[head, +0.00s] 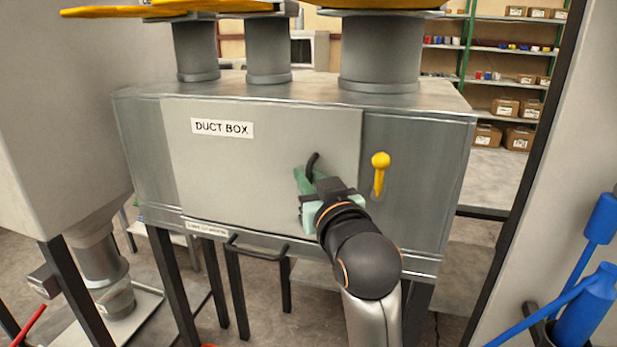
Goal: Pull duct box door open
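The duct box (415,150) is a grey metal box on dark legs. Its lighter door (230,170) carries a "DUCT BOX" label (222,128) and looks flush with the front. A black curved handle (312,165) sits near the door's right edge. My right gripper (308,182) is at the handle, with its green fingers by the handle's lower part. The gripper body and arm hide the fingertips' far side, so I cannot tell if they are closed on it. A yellow latch knob (380,162) is right of the door. My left gripper is not in view.
Round ducts (380,55) rise from the box top. A dark bar handle (258,248) is under the door. A grey cabinet (60,110) stands left, and blue tools (590,290) are at the lower right. Shelves (500,80) stand behind.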

